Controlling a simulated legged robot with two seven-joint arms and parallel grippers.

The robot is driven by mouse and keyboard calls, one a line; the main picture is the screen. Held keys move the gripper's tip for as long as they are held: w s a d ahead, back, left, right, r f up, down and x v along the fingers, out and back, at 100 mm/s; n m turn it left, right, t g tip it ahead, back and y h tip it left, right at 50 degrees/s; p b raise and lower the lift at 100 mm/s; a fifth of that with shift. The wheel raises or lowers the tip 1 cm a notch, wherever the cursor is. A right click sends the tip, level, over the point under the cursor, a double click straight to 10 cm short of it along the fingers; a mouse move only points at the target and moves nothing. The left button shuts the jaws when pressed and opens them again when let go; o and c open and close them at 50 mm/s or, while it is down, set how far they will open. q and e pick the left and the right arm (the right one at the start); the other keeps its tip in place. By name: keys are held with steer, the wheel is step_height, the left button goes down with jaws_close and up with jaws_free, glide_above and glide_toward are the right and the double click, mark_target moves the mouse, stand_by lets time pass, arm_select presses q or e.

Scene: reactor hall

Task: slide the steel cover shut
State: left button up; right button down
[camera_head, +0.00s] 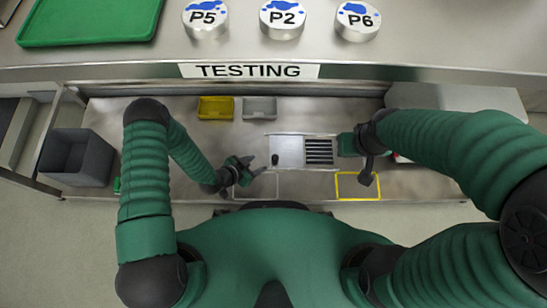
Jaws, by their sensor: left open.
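The steel cover (289,151) is a flat plate with a small black knob, on the lower steel bench in the middle of the view. A dark slotted opening (319,152) lies uncovered directly to its right. My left gripper (258,172) is open and empty, just left of the cover and its knob, with no clear contact. My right gripper (366,176) is to the right of the slotted opening, above the bench near a yellow outline. Its fingers are too dark and small to tell whether they are apart.
A yellow tray (215,108) and a grey tray (259,108) sit behind the cover. A yellow outline (358,186) marks the bench at right. A grey bin (76,157) stands at left. The raised shelf carries a TESTING sign (248,71), a green tray (90,22) and labelled round containers (283,20).

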arm_select(q)
steer(key=b+x, duration=0.1)
steer(key=x, duration=0.2)
steer(key=b+x, duration=0.2)
steer(key=x, duration=0.2)
steer(key=b+x, duration=0.2)
steer(key=x, duration=0.2)
steer(key=shift+s+d, duration=0.2)
steer(key=shift+d, duration=0.2)
steer(key=shift+w+f+b, duration=0.25)
steer(key=shift+w+b, duration=0.05)
steer(key=shift+b, duration=0.15)
steer(key=shift+d+r, duration=0.1)
steer(key=shift+d, duration=0.15)
steer(key=shift+c, duration=1.5)
steer(key=shift+a, duration=0.1)
jaws_close()
arm_select(e)
step_height(320, 180, down, 8)
steer(key=d, duration=0.1)
steer(key=shift+d+r, duration=0.2)
steer(key=shift+r, duration=0.05)
